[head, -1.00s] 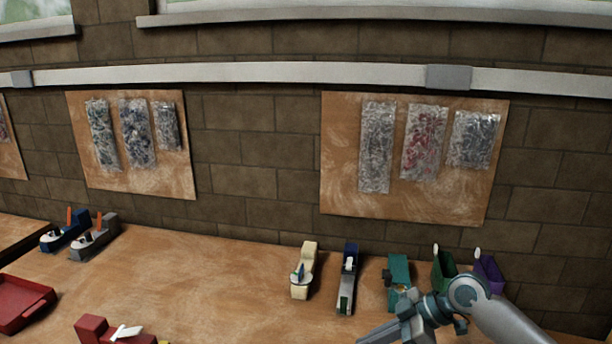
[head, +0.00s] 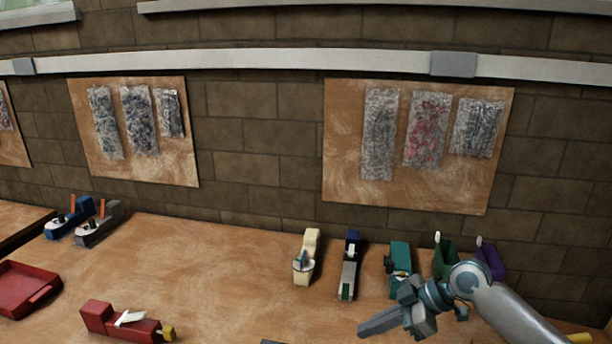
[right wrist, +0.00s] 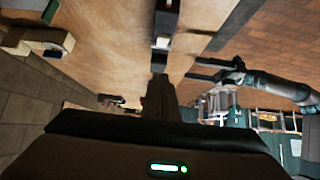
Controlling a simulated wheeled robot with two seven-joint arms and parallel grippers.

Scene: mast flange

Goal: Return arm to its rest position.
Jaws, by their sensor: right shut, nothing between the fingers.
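My right gripper (head: 366,329) is in the lower right of the head view, over the bench in front of the teal dispenser. Its fingers are together with nothing between them. In the right wrist view its dark shut fingers (right wrist: 158,88) point away from the camera. My left arm is outside the head view. In the right wrist view another arm of mine comes in from the right, with the left gripper (right wrist: 203,69) at its end; its two dark fingers look apart and empty.
A cream dispenser (head: 306,258), a blue and grey one (head: 348,268), a teal one (head: 400,258), a green one (head: 444,258) and a purple one (head: 490,260) stand along the wall. A red dispenser (head: 120,322) and red tray (head: 28,288) are left. The bench middle is clear.

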